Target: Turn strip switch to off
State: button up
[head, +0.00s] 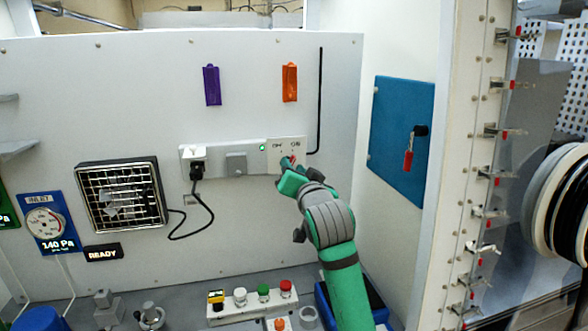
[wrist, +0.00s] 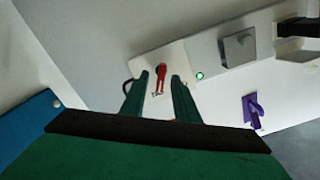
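The strip switch is a small red lever (wrist: 161,80) on the right end plate (head: 300,143) of the white power strip (head: 222,162) on the back wall. In the head view the plate has two labels above the lever; the right one reads ON and the left one seems to read OFF. My gripper (head: 287,168) is at the plate and hides much of the lever there. In the wrist view my gripper (wrist: 161,82) is open, with a dark green finger on each side of the red lever and gaps between. A green light (head: 262,148) glows left of the plate.
A black plug (head: 196,171) and its cord are at the strip's left end. Purple (head: 211,85) and orange (head: 289,82) handles hang above. Push buttons (head: 263,293) stand on the bench below. A blue panel (head: 400,135) with a red-handled lever is on the right wall.

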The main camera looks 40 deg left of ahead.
jog(key=shift+a, duration=0.3)
jog(key=shift+w, duration=0.1)
grip_shut()
jog(key=shift+d+n, duration=0.1)
jog(key=shift+n, duration=2.9)
